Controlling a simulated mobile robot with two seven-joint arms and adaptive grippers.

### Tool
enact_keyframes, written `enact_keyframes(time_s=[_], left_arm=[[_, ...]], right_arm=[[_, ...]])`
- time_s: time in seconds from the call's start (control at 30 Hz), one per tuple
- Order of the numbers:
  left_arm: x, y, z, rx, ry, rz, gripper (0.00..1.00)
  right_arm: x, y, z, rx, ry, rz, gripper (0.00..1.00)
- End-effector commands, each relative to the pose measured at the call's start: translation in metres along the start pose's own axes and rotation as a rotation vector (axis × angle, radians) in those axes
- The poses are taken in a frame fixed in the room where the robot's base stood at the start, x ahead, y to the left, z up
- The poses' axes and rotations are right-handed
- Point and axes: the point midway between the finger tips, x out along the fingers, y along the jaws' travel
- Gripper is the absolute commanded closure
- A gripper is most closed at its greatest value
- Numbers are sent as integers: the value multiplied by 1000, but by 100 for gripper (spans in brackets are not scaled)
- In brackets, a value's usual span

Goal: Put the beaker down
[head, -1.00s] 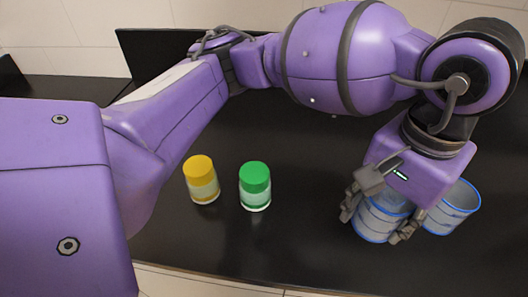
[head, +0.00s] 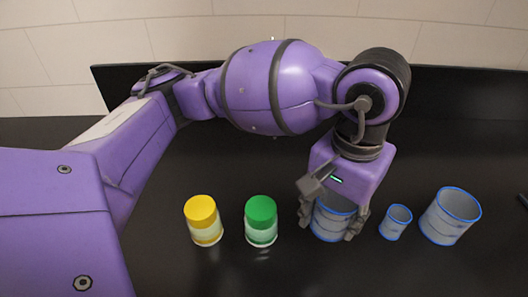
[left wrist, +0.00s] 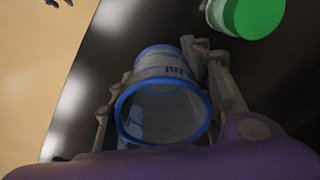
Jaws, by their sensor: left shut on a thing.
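The beaker (head: 331,222) is clear with blue rims and sits between the fingers of my left gripper (head: 333,222), over the black counter. My left gripper is shut on it from above. In the left wrist view the beaker (left wrist: 163,107) is held between the fingers, its open mouth facing the camera. I cannot tell whether its base touches the counter. My right gripper does not show clearly in any view.
A green-lidded jar (head: 261,222) and a yellow-lidded jar (head: 204,222) stand left of the beaker. A small blue-rimmed beaker (head: 395,223) and a larger one (head: 449,217) stand to its right. The black counter (head: 240,160) is clear behind the jars.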

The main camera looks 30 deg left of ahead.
Motion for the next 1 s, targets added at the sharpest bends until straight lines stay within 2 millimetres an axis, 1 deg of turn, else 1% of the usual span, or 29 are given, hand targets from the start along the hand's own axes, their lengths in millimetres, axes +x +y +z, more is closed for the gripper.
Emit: enact_keyframes(time_s=[0.03, 0.13, 0.2, 0.33, 0.4, 0.57, 0.67, 0.83, 0.9, 1.0], left_arm=[[6, -14, -4, -11, -6, -5, 73], [17, -36, -16, -10, -6, -4, 73], [34, -44, -20, -5, -8, -3, 73], [53, -58, -28, -4, -4, -1, 73], [60, -63, -31, -2, -3, -1, 73], [67, -67, -34, 1, -2, 1, 73], [75, -74, -37, -2, -3, -2, 73], [100, -73, -37, 0, -3, 0, 73], [105, -73, -38, 0, 0, 0, 73], [104, -73, -38, 1, 1, 0, 73]], right_arm=[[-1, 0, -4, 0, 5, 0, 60], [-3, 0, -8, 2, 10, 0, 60], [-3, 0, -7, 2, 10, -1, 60], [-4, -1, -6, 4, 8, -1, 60], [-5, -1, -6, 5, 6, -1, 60], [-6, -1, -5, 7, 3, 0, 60], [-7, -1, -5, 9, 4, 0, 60], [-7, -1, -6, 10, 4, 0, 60], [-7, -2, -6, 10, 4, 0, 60], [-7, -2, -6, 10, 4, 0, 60]])
